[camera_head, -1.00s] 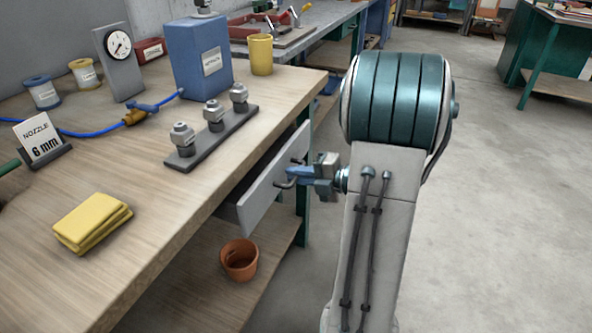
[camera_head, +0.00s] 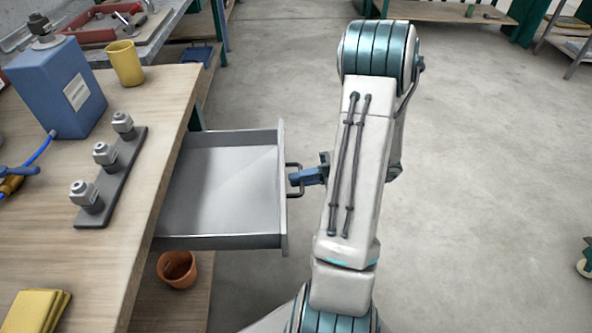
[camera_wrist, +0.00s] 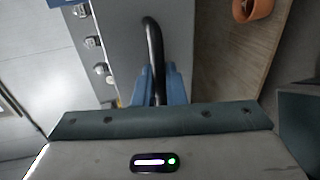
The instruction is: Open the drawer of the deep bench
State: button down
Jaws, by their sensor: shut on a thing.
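The grey drawer (camera_head: 222,185) of the wooden-topped deep bench (camera_head: 150,165) stands pulled far out to the right. Its inside is bare where I can see it. A dark bar handle (camera_head: 294,166) is on its front panel. My gripper (camera_head: 297,179) has its blue fingers shut on the handle. In the wrist view the handle (camera_wrist: 152,45) runs down between the blue fingertips of my gripper (camera_wrist: 160,80). The drawer's front face (camera_wrist: 125,40) also shows there.
A terracotta pot (camera_head: 178,270) stands on the bench's lower shelf beneath the drawer. On the bench top are a nozzle rack (camera_head: 115,180), a blue canister (camera_head: 60,90), a yellow mug (camera_head: 125,63) and yellow cloths (camera_head: 35,310).

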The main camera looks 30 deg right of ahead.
jog(key=shift+d, duration=0.2)
jog(key=c, duration=1.6)
grip_release()
jog(key=p+v, duration=0.1)
jog(key=v, duration=1.3)
